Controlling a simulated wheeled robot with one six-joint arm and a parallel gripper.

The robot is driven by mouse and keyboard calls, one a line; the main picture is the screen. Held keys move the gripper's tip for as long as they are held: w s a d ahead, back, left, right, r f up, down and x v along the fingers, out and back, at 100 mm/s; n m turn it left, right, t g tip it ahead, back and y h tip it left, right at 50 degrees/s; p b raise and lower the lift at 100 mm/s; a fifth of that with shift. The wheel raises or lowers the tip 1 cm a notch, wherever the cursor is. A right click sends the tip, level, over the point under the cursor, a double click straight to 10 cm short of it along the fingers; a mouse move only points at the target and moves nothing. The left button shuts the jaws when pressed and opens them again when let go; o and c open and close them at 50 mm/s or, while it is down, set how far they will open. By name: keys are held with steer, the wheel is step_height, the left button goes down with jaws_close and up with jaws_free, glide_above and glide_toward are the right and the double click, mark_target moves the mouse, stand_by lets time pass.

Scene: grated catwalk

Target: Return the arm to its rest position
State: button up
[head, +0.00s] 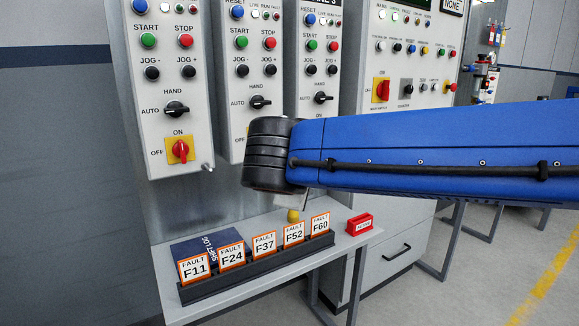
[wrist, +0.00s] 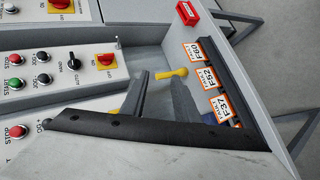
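My arm reaches in from the right in the head view. It hides most of my gripper, and only a small pale part of it shows below the black joint. In the wrist view the two grey fingers of my gripper (wrist: 160,86) stand apart, with no object seen held between them. A small yellow knobbed piece (wrist: 172,74) shows just beyond the fingertips. It also shows in the head view (head: 293,215), below the joint and behind the fault cards. I cannot tell whether a finger touches it.
A grey shelf (head: 174,309) carries a dark rack (head: 258,268) of fault cards, a dark blue logbook (head: 205,244) and a red tag block (head: 360,224). Control panels (head: 160,80) with buttons and switches stand close behind. Open floor (head: 480,270) lies at the right.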

steer(key=s+d+f+m+g, duration=0.35)
steer(key=d+f, duration=0.25)
steer(key=d, duration=0.4)
steer(key=s+d+f+m+g, duration=0.2)
steer(key=s+d+f, duration=0.3)
steer(key=d, duration=0.4)
steer(key=s+d+f+m+y, duration=0.1)
steer(key=s+d+f+m, duration=0.2)
steer(key=s+f, duration=0.3)
steer(key=s+d+f+m+g+y, duration=0.1)
steer(key=s+d+f+m+y, duration=0.1)
steer(key=s+f+m, duration=0.3)
steer(key=shift+s+d+f, duration=0.4)
steer(key=shift+s+f, duration=0.1)
steer(key=shift+s, duration=0.35)
steer(key=shift+g, duration=0.25)
